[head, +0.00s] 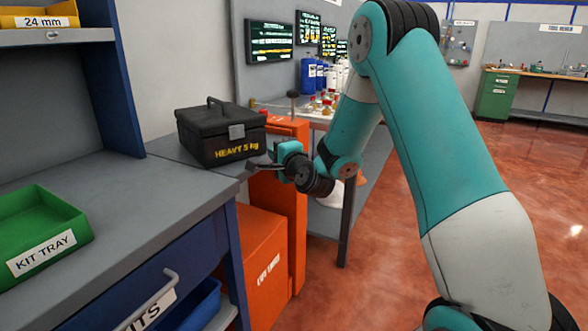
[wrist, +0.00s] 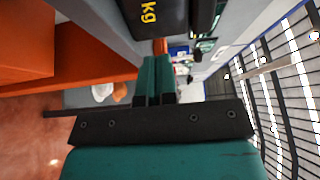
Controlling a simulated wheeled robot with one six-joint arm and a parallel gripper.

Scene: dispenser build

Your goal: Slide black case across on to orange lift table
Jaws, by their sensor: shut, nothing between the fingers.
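The black case (head: 215,132), with a top handle and yellow "HEAVY 5 kg" lettering, stands upright on a grey surface (head: 180,153) beyond the near counter. The orange lift table (head: 262,262) has a low orange body and an orange post (head: 297,215) to the right of the case. I cannot tell where its top meets the grey surface. My gripper (head: 262,166) is shut and empty at the case's lower right front. In the wrist view, my gripper (wrist: 155,75) points toward the case (wrist: 155,16), which is cut off by the edge. Whether they touch is unclear.
A grey counter (head: 120,215) with a green kit tray (head: 40,232) fills the lower left. A shelf with a yellow bin (head: 42,15) is above. A bench with bottles (head: 312,75) stands behind. Open red floor (head: 400,290) lies to the right.

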